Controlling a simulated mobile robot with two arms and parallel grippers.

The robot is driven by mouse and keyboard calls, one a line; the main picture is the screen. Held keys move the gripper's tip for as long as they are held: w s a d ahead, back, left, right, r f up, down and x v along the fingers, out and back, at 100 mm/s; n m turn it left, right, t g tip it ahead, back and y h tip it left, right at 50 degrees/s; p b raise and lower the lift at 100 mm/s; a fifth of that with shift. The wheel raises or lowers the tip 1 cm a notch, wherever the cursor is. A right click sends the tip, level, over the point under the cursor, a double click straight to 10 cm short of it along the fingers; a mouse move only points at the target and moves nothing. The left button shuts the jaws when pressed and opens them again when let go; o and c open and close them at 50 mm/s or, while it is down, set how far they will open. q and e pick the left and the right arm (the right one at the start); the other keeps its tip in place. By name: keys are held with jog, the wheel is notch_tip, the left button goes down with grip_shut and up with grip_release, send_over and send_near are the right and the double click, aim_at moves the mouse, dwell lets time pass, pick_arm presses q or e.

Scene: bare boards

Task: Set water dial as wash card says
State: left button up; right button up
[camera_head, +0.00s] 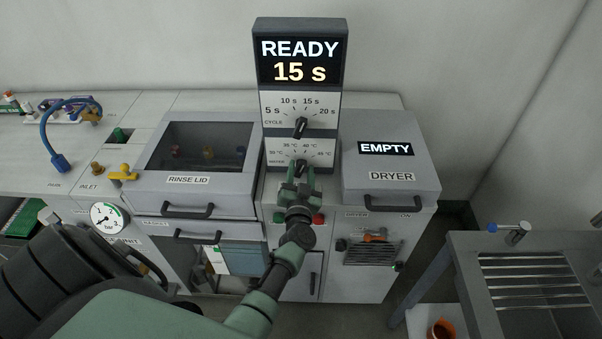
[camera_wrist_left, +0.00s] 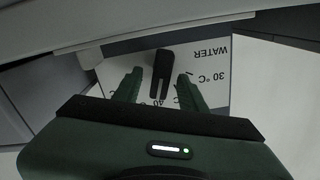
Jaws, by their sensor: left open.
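The water dial is a black knob (camera_head: 301,166) on a white plate marked in °C, low on the control column. In the left wrist view the knob (camera_wrist_left: 162,72) stands between my two green fingertips, with a visible gap on each side. My left gripper (camera_head: 298,184) is open in front of the dial and covers its lower part. The wrist view shows its fingers (camera_wrist_left: 158,90) apart, with "WATER" and "30 °C" upside down beside them. I cannot tell exactly which mark the knob points at. No wash card is readable. My right gripper is out of view.
Just above is the cycle dial (camera_head: 300,128), under a screen (camera_head: 299,60) reading "READY 15 s". The rinse lid (camera_head: 190,181) is left and the dryer (camera_head: 391,176), reading "EMPTY", is right. Red and green buttons (camera_head: 318,218) sit close below my gripper.

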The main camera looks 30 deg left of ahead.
pick_arm(q)
grip_shut()
jog(key=shift+n, duration=0.3)
jog(key=n, duration=0.3)
jog(key=shift+s+a+r, duration=0.1)
jog(key=shift+s+a, duration=0.05)
jog(key=n, duration=0.4)
jog(key=shift+s+a, duration=0.1)
jog(key=shift+a, duration=0.05)
jog(key=n, duration=0.2)
jog(key=n+b, duration=0.1)
jog(key=n, duration=0.1)
jog(key=shift+s+a+f, duration=0.1)
jog(key=shift+a+f, duration=0.1)
jog(key=shift+a+f+n+b, duration=0.15)
jog(key=shift+n+b, duration=0.55)
jog(key=shift+n, duration=1.5)
